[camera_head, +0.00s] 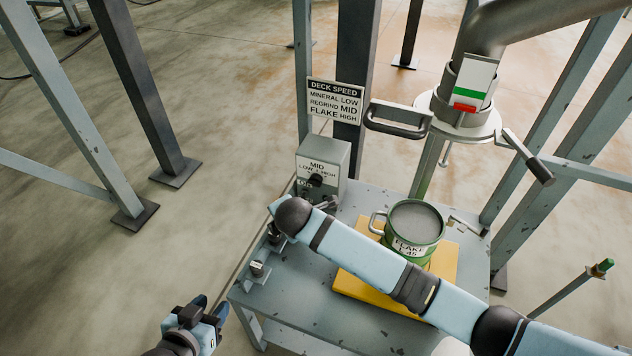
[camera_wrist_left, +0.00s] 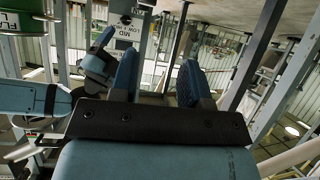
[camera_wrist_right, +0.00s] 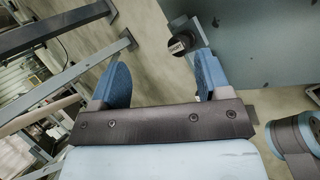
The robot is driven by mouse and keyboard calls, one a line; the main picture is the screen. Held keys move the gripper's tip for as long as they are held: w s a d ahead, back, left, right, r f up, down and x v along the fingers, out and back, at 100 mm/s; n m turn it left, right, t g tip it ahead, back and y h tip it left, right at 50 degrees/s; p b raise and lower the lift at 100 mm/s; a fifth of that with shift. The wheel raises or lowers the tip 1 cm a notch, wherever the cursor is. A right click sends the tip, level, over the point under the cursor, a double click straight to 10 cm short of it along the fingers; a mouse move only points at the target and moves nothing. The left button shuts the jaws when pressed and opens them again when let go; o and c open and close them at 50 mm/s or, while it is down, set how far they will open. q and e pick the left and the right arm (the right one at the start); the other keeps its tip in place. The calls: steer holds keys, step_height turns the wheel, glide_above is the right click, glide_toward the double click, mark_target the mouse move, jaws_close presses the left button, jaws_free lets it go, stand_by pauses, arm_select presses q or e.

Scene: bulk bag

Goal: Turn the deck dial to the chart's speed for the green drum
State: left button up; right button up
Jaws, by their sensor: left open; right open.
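The chart (camera_head: 333,101) reads mineral LOW, regrind MID, flake HIGH. The green drum (camera_head: 415,228) is labelled FLAKE and stands on a yellow platform. The grey dial box (camera_head: 323,158) is marked LOW, MID and HIGH; its black dial (camera_head: 316,180) is small, and I cannot tell its setting. The box also shows upside down in the left wrist view (camera_wrist_left: 128,24). My left gripper (camera_head: 212,312) is open and empty, left of the deck. My right arm crosses in front of the drum; its open gripper (camera_wrist_right: 158,80) is mostly hidden in the head view, near the box.
The grey deck (camera_head: 370,328) has small labelled fittings (camera_head: 258,270) along its left edge; one labelled fitting (camera_wrist_right: 182,43) lies beyond my right fingers. A pipe with a clamp ring (camera_head: 460,125) and handles stands behind. Steel posts surround the deck.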

steer(key=w+d+r+n+t+h, duration=0.1)
steer(key=w+d+r+n+h, duration=0.2)
steer(key=w+r+n+h, duration=0.3)
steer(key=b, duration=0.4)
glide_toward(314, 181)
steer(key=x, duration=0.7)
steer(key=shift+s, duration=0.2)
steer(key=shift+w+d+f+b, duration=0.2)
steer(key=shift+w+f+b, duration=0.1)
arm_select(q)
steer(key=shift+h, duration=0.5)
steer(key=s+d, duration=0.1)
steer(key=d, duration=0.1)
steer(key=s+d+f, duration=0.1)
steer(key=s, duration=0.1)
steer(key=shift+s+d, duration=0.15)
steer(key=shift+d, duration=0.25)
arm_select(e)
steer(key=c, duration=0.9)
